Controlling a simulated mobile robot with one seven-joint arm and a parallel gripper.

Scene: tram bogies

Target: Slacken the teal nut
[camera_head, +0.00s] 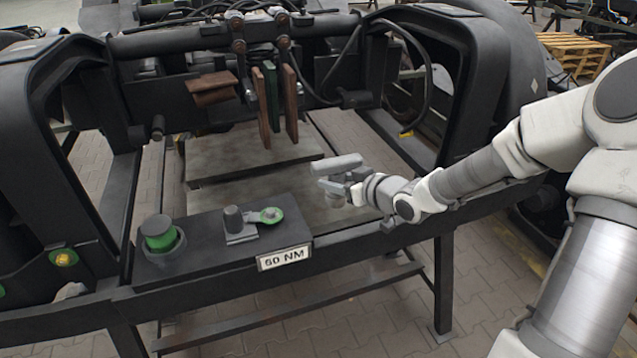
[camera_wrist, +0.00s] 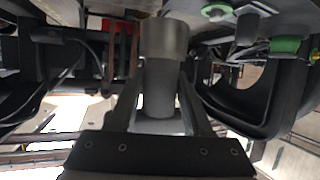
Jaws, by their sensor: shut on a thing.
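My gripper (camera_head: 345,186) is at the right of the bench, above its back edge. It is shut on a grey tool, whose shaft and wider round socket-like end (camera_wrist: 164,42) point away between the fingers (camera_wrist: 158,100) in the wrist view. No nut is plainly teal; several parts are green. A green cylinder (camera_head: 158,235) stands in a grey ring at the bench's left. A green-rimmed yellow nut (camera_head: 64,258) is on the left frame. I cannot tell which is meant. The tool touches none of these.
The black bench (camera_head: 205,262) carries a sign (camera_head: 284,258) reading 60 NM and the dark upright post (camera_head: 234,220). Brown and green hanging plates (camera_head: 272,105) are behind it. Curved black frames flank both sides. A wooden pallet (camera_head: 577,50) lies far right.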

